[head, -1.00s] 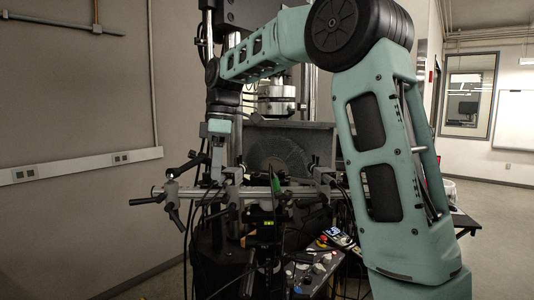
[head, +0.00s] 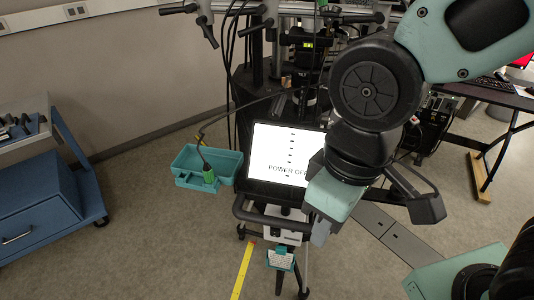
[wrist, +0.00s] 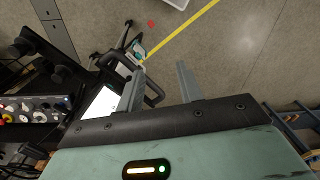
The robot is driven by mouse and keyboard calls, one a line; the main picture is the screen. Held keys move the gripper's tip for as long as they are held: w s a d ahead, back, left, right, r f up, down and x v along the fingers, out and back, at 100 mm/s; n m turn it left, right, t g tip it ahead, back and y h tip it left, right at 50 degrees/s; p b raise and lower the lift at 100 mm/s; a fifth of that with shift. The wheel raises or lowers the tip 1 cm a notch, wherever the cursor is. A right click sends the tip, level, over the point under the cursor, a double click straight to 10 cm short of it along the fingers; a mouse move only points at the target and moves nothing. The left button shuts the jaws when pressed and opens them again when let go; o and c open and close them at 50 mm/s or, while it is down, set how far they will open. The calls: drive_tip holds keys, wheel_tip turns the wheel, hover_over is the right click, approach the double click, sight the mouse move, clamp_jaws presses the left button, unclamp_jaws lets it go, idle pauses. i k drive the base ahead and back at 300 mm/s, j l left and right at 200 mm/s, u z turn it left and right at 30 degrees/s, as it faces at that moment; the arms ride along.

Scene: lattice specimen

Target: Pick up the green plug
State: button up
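The green plug (head: 209,174) shows in the head view at the end of a thin dark cable, at the teal tray (head: 187,158) left of the screen. I cannot tell whether it rests in the tray or hangs against it. I cannot make out the plug in the wrist view. My gripper (head: 320,232) is right of the plug, in front of the screen. In the wrist view my gripper (wrist: 160,82) has its two grey fingers apart with nothing between them, so it is open and empty.
A screen (head: 285,148) reading "POWER OFF" stands beside the tray, with a dark handle frame below it. Dark cables (head: 230,75) hang from the rail above. A blue cabinet (head: 40,200) is at the left.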

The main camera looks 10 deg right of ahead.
sight(208, 171)
drive_tip(key=i+j+z, duration=0.1)
drive_tip(key=j+z, duration=0.35)
drive_tip(key=j, duration=0.4)
drive_tip(key=j+z, duration=0.45)
drive_tip(key=j, duration=0.45)
